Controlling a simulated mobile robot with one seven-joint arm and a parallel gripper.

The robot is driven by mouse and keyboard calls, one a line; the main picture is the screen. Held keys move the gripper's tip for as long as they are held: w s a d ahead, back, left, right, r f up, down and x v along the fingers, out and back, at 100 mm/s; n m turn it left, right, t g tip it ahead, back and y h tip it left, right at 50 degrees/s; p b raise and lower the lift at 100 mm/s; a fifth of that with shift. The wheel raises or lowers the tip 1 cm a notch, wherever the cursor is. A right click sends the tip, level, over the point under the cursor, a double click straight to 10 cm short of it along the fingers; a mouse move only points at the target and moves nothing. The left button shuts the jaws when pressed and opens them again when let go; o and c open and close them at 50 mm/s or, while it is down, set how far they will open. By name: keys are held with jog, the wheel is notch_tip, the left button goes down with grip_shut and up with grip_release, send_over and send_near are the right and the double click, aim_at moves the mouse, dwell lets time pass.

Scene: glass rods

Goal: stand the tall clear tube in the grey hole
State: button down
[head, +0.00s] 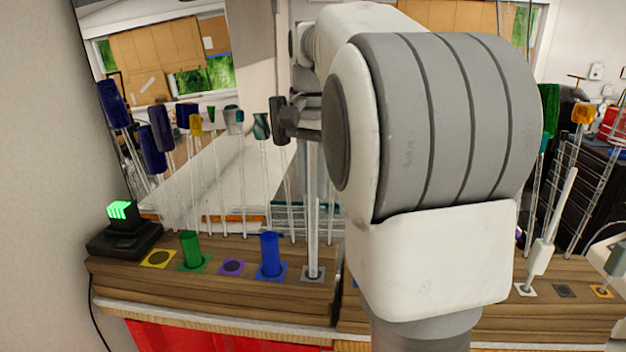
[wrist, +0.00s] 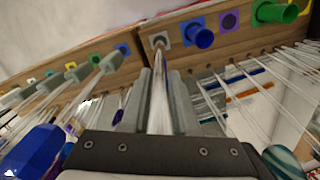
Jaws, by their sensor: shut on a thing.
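The tall clear tube (head: 313,210) is upright or nearly so, held at its upper part by my gripper (head: 304,128). In the wrist view the tube (wrist: 160,105) runs between the two fingers of my gripper (wrist: 163,88), which are shut on it. The tube's lower end meets the grey square with the grey hole (head: 314,273) at the right end of the left wooden block. The grey square also shows in the wrist view (wrist: 158,39), right at the tube's far end. I cannot tell how deep the end sits in the hole.
A short blue tube (head: 270,254) stands just left of the grey square. Further left are a purple hole (head: 232,267), a green tube (head: 190,250) and a yellow hole (head: 158,259). Several thin rods with coloured heads stand behind. My arm hides the middle right.

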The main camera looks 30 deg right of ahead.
jog(key=shift+f, duration=0.1)
jog(key=c, duration=0.6)
grip_release()
notch_tip(320, 180, up, 18)
jog(key=f+p, duration=0.1)
jog(key=p, duration=0.4)
jog(key=s+a+f+n+t+b, duration=0.1)
jog(key=s+a+f+n+t, duration=0.1)
jog(key=s+f, duration=0.4)
jog(key=s+a+f+n+t+b, duration=0.1)
jog(key=s+a+f+n, duration=0.4)
jog(key=f, duration=0.5)
jog(key=s+a+f+n+t+b, duration=0.1)
jog(key=s+a+f+n+t, duration=0.1)
jog(key=s+a+f+n, duration=0.2)
jog(key=shift+s+a+f+t, duration=0.1)
jog(key=shift+s+a+f, duration=0.15)
jog(key=shift+s+f, duration=0.4)
jog(key=shift+s+a+f+t, duration=0.1)
jog(key=shift+s+a+f, duration=0.1)
jog(key=shift+s+f, duration=0.5)
jog(key=shift+s+a+f+t, duration=0.1)
jog(key=shift+s+a+f, duration=0.15)
jog(key=shift+s+f, duration=0.4)
jog(key=shift+w+f, duration=0.15)
jog(key=shift+c, duration=1)
